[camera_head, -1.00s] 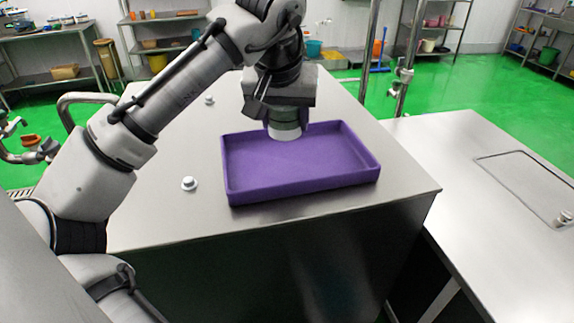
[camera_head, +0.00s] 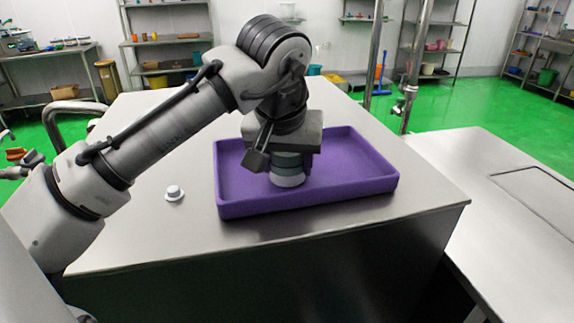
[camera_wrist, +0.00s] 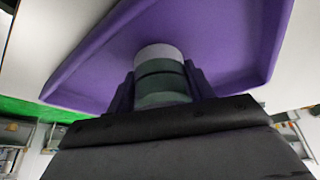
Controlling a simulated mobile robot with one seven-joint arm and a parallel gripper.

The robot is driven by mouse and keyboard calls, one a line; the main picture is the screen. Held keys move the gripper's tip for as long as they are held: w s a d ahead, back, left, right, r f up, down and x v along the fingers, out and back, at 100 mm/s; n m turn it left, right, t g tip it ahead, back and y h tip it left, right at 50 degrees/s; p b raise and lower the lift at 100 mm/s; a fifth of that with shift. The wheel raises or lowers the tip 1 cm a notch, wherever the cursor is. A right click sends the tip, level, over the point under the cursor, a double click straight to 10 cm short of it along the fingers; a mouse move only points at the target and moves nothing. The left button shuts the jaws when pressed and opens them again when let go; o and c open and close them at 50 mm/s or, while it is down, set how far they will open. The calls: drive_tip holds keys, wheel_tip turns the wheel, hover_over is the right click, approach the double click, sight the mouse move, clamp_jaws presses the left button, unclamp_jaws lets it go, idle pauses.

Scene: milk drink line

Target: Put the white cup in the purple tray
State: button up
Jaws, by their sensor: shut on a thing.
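The purple tray (camera_head: 310,200) lies on the steel table; its inside also shows in the wrist view (camera_wrist: 215,30). My gripper (camera_head: 288,165) is over the left half of the tray, pointing down. It is shut on the cup (camera_head: 288,181), whose white end sticks out below the fingers. In the wrist view the cup (camera_wrist: 158,52) shows a white end and grey-green and dark bands between the two fingers. The cup is within the tray's outline, close to its floor; I cannot tell whether it touches. My gripper hides part of the tray's back wall.
A small white knob-like piece (camera_head: 174,193) stands on the steel table (camera_head: 150,235), left of the tray. A lower steel counter (camera_head: 480,190) is on the right. A vertical metal pole (camera_head: 415,65) rises behind the table. Shelves line the back wall.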

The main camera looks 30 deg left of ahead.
drive_tip(key=shift+s+d+r, duration=0.1)
drive_tip(key=shift+r, duration=0.05)
drive_tip(key=shift+f, duration=0.25)
drive_tip(key=o, duration=1.2)
drive_tip(key=b+v, duration=0.1)
drive_tip(key=v, duration=1.1)
drive_tip(key=shift+r, duration=0.25)
